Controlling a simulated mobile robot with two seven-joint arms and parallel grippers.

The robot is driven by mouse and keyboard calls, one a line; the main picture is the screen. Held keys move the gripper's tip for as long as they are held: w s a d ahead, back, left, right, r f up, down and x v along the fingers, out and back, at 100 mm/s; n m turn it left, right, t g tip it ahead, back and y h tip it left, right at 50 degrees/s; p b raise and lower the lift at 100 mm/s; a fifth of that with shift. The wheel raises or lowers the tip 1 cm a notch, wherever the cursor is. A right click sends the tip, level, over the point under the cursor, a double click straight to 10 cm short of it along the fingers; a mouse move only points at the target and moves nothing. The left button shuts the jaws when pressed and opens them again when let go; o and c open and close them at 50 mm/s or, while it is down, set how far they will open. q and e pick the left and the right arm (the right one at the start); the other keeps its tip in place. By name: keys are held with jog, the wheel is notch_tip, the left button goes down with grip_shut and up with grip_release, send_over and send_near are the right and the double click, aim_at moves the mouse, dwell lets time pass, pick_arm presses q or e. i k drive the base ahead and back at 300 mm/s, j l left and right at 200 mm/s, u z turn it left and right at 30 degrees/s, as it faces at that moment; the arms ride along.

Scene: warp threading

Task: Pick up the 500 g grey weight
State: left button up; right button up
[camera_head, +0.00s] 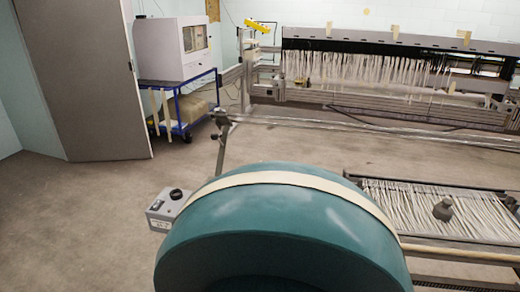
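A small dark grey weight (443,210) with a narrow knob on top stands on the pale threads (400,205) at the right. It looks upright. Its mass marking is too small to read. Neither of my grippers is in view, and nothing is seen touching the weight.
A large teal rounded form (280,225) with a cream band fills the front middle and hides what is behind it. A grey box (165,210) with a black knob is left of it. A thread-hung loom (370,75) and a blue trolley (180,105) stand behind. The floor at left is clear.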

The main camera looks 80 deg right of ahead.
aim_at(443, 212)
jog(key=j+z, duration=0.1)
jog(key=z, duration=0.8)
jog(key=k+z, duration=0.15)
jog(key=z, duration=0.25)
jog(key=j+z, duration=0.1)
jog(key=z, duration=0.35)
jog(key=l+z, duration=0.1)
jog(key=z, duration=0.35)
jog(key=l+z, duration=0.1)
jog(key=z, duration=0.3)
jog(key=l+z, duration=0.1)
jog(key=z, duration=0.8)
jog(key=i+l+z, duration=0.1)
jog(key=z, duration=0.15)
jog(key=i+l+z, duration=0.15)
jog(key=l, duration=0.15)
jog(key=i+l+z, duration=0.15)
jog(key=k+l, duration=0.05)
jog(key=l, duration=0.05)
